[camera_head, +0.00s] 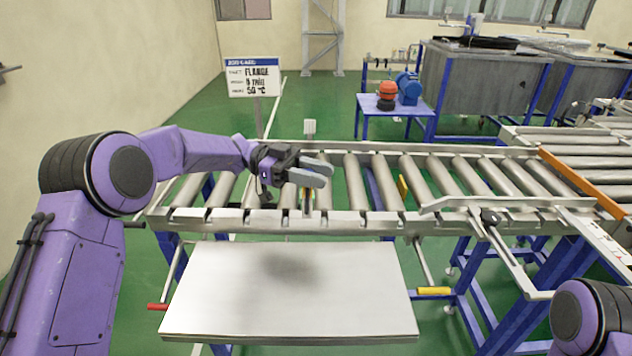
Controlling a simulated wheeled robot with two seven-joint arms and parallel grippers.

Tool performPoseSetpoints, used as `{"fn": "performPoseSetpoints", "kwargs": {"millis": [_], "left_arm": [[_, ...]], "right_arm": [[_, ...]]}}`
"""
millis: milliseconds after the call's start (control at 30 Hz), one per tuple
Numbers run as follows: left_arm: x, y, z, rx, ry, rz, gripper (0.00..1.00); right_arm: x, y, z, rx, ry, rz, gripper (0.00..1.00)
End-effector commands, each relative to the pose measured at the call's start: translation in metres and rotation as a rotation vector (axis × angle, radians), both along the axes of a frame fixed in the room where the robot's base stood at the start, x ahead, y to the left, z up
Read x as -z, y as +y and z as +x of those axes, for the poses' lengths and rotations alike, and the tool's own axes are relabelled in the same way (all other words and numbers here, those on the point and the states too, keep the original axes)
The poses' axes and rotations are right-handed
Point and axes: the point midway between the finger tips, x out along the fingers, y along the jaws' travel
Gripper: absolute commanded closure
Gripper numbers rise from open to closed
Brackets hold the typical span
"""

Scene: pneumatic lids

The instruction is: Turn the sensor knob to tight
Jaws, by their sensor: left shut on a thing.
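My left gripper (322,173) reaches in from the left over the roller conveyor, its grey fingers closed at the sensor post by the near rail. The sensor knob is hidden between the fingers, so its setting cannot be read. Part of the sensor post (307,203) shows just below the fingers, with a small yellowish part on it. A matching upright grey piece (310,128) stands on the far rail behind. My right gripper is out of view; only part of my right arm shows at the lower right.
The roller conveyor (384,222) runs across the middle. A bare grey metal plate (215,300) lies in front, between a red handle (157,307) and a yellow handle (433,291). A sign (252,78) stands behind. A blue table (395,104) carries red and blue equipment.

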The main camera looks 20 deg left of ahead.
Motion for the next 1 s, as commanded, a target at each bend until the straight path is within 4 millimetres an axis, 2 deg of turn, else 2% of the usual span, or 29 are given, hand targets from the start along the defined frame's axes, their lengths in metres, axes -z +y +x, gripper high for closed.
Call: {"fn": "performPoseSetpoints", "kwargs": {"millis": [33,300,900,933,967,1000], "left_arm": [[0.002,0.000,0.001,0.025,-0.004,-0.004,0.95],[-0.001,0.000,-0.002,0.134,0.000,-0.007,0.95],[-0.004,0.000,-0.003,0.169,0.000,-0.010,0.95],[-0.004,0.000,-0.003,0.169,0.000,-0.009,0.55],[-0.004,0.000,-0.003,0.169,0.000,-0.009,0.45],[-0.004,0.000,-0.003,0.169,0.001,-0.009,0.44]], "right_arm": [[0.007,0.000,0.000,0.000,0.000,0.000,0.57],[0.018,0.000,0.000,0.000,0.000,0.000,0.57],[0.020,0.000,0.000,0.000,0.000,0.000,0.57],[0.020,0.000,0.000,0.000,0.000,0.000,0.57],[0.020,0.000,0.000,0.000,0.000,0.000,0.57],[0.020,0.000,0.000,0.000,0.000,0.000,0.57]]}}
